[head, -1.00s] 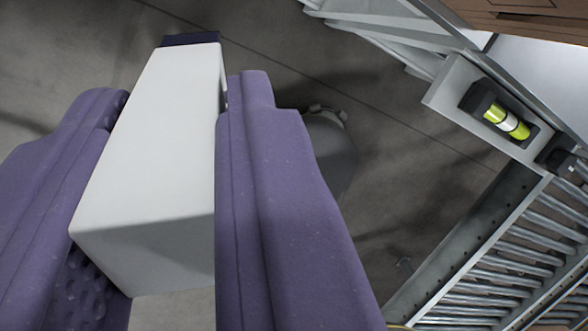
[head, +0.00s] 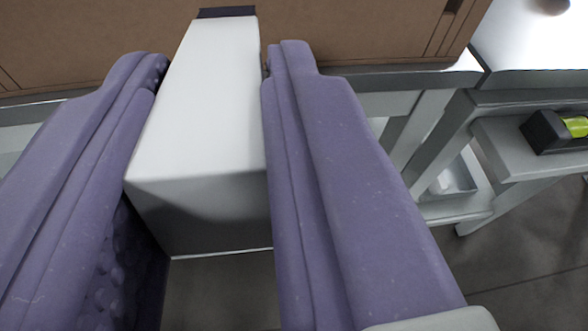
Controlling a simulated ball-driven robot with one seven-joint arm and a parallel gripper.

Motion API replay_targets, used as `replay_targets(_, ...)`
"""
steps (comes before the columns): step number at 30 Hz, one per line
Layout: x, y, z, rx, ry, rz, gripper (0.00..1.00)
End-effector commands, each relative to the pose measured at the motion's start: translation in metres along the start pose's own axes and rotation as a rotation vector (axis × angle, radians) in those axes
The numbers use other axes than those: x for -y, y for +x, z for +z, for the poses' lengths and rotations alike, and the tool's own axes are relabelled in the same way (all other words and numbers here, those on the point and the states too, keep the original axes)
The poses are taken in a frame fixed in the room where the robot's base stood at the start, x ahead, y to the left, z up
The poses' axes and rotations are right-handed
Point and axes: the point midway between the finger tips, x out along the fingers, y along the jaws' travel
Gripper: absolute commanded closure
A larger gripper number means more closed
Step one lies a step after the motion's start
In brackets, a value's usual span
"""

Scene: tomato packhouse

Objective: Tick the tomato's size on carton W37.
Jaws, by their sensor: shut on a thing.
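My gripper (head: 215,110), with two purple padded fingers, is shut on a white block-shaped tool (head: 200,110) with a dark tip (head: 228,12). The tool points away from me, its tip in front of a brown carton (head: 340,32) at the top of the view. I cannot tell whether the tip touches the carton. No label, number or size boxes can be read on the visible carton side, so I cannot tell whether it is W37. No tomato can be made out.
The carton stands on a light grey table (head: 400,78) with pale legs. At the right, a grey ledge (head: 510,150) holds a black holder with a yellow-green vial (head: 574,126). Bare floor (head: 520,260) shows at the lower right.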

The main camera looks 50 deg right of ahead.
Motion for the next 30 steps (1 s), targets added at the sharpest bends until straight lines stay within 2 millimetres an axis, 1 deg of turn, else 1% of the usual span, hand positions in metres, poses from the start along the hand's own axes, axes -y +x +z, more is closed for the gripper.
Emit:
replay_targets(3,-0.004,-0.004,-0.003,-0.047,-0.002,-0.007,1.0)
replay_targets(7,-0.004,0.002,-0.005,-0.05,0.0,-0.007,1.0)
replay_targets(11,-0.004,0.014,-0.008,-0.048,-0.001,-0.006,1.0)
replay_targets(18,-0.004,0.04,-0.014,-0.046,-0.001,-0.007,1.0)
replay_targets(21,-0.004,0.047,-0.016,-0.046,-0.001,-0.007,1.0)
replay_targets(24,-0.004,0.051,-0.017,-0.045,-0.002,-0.007,1.0)
replay_targets(30,-0.004,0.051,-0.017,-0.045,-0.002,-0.007,1.0)
